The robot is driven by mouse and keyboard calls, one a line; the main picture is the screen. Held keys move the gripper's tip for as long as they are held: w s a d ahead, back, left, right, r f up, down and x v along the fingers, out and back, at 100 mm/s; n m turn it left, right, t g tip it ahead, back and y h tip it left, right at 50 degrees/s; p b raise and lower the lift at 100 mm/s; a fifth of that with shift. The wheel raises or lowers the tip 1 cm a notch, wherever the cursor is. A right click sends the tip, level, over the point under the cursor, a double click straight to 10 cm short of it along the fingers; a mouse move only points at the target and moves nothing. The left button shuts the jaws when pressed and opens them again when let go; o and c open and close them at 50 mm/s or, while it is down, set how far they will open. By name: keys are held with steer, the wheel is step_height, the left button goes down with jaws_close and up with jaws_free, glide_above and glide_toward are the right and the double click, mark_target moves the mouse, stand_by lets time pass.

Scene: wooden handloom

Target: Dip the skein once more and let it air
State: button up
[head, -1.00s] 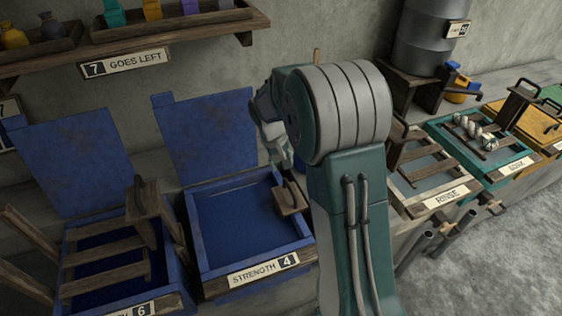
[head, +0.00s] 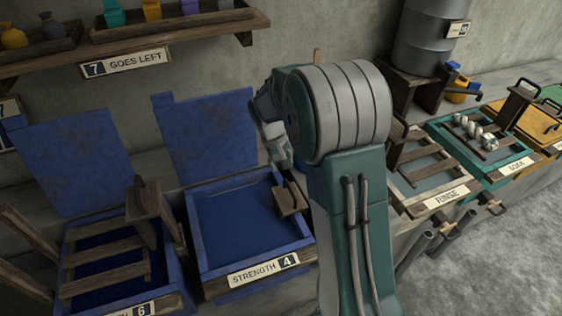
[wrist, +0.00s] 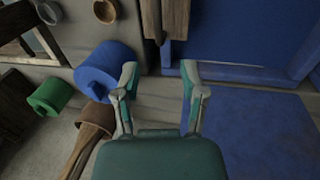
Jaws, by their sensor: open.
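A pale twisted skein (head: 473,127) lies on the rack over the teal SOAK vat (head: 497,180) at the right of the head view. The blue STRENGTH 4 vat (head: 240,225) stands with its lid (head: 205,130) raised and dark blue liquid inside. A wooden handle piece (head: 290,198) sits at its right rim. My gripper (wrist: 158,76) is open and empty in the wrist view, with blue vat wall and lid beyond it. In the head view my arm partly hides it above the back right of the STRENGTH 4 vat. I see no skein near it.
Another blue vat (head: 110,270), marked 6, with a wooden rack stands at left. The RINSE vat (head: 430,200) stands right of my arm. A shelf (head: 140,50) with bottles hangs above. Blue (wrist: 108,68) and green (wrist: 48,92) rolls show in the wrist view.

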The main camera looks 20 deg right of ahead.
mark_target(290, 188)
stand_by(0.3)
steer(key=f, duration=0.3)
steer(key=d+f, duration=0.1)
steer(key=f, duration=0.3)
steer(key=d+f, duration=0.1)
steer(key=f, duration=0.3)
steer(key=shift+s+d+f, duration=0.1)
steer(key=shift+s+d, duration=0.15)
steer(key=shift+s, duration=0.1)
jaws_close()
